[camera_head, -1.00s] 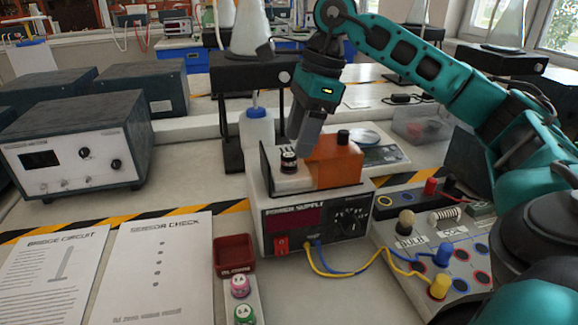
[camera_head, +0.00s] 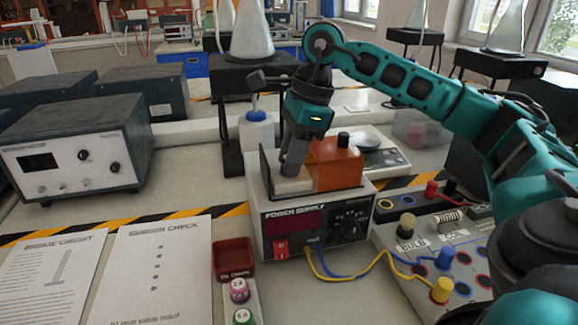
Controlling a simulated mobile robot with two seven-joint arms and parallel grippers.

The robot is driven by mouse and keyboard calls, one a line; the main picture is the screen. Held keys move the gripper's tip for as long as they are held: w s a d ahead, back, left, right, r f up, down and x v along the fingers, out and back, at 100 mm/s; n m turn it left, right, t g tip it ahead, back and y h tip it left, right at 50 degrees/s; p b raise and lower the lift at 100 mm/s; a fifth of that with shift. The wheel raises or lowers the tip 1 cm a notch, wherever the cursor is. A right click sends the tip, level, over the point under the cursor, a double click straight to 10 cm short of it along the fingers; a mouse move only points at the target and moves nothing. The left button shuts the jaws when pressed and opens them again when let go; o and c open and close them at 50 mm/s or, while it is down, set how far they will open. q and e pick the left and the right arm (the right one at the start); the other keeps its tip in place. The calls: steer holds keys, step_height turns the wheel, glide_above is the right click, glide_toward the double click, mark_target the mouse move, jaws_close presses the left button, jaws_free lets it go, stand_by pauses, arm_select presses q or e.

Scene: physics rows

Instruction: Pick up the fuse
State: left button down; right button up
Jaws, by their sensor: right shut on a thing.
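My right gripper (camera_head: 291,164) points down over the top left of the power supply (camera_head: 310,232). Its fingers are shut at the place where a small dark fuse with a white label stood a second ago. The fuse is now hidden by the fingers, so I cannot tell whether it is still seated. Two other fuses, a pink one (camera_head: 239,289) and a green one (camera_head: 243,317), stand in a pale rack at the bottom centre. My left gripper is not in view.
An orange block (camera_head: 336,165) stands right beside the gripper. A small red tray (camera_head: 234,258) sits left of the power supply. Blue and yellow wires run to the circuit board (camera_head: 431,262) at right. Two paper sheets (camera_head: 160,270) lie at left.

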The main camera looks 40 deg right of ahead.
jaws_close()
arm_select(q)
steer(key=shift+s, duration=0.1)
